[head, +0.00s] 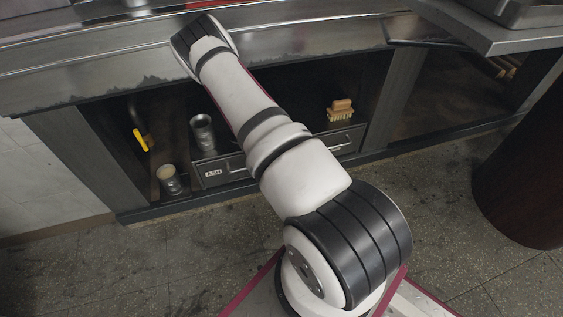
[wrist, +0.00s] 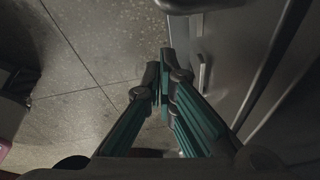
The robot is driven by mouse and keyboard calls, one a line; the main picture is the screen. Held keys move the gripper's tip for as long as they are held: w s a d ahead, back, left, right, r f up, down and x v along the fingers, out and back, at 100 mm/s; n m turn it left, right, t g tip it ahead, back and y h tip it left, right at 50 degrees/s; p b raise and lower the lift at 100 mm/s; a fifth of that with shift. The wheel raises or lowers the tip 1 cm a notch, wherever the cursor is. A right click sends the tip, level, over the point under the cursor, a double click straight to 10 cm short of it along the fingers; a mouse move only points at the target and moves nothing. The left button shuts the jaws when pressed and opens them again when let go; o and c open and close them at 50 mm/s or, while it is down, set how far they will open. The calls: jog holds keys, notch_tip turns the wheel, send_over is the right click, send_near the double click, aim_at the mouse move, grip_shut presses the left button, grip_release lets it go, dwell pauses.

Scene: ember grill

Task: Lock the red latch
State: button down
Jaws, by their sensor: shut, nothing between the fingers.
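I cannot make out a red latch in either view. My gripper (wrist: 162,88) shows in the wrist view with its teal-lined fingers shut and nothing between them. It points down past a grey metal front (wrist: 228,50) on the right, with the floor beneath. A small pale upright piece (wrist: 203,76) sits on that front, just right of the fingertips; I cannot tell what it is. In the head view my arm reaches up to the counter and my gripper is hidden.
In the head view, the shelf under the metal counter (head: 100,75) holds a grey drawer (head: 213,172), metal cups (head: 203,133) (head: 169,180), a brush (head: 340,112) and a yellow-handled thing (head: 140,140). A dark round drum (head: 525,170) stands at right. A dark bar (wrist: 275,55) runs along the metal front.

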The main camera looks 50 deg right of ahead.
dwell(0.5)
jog(key=w+a+r+p, duration=0.4)
jog(key=a+r, duration=0.2)
jog(key=a, duration=0.3)
jog(key=shift+r+p, duration=0.2)
jog(key=shift+p, duration=0.2)
jog(key=shift+s, duration=0.15)
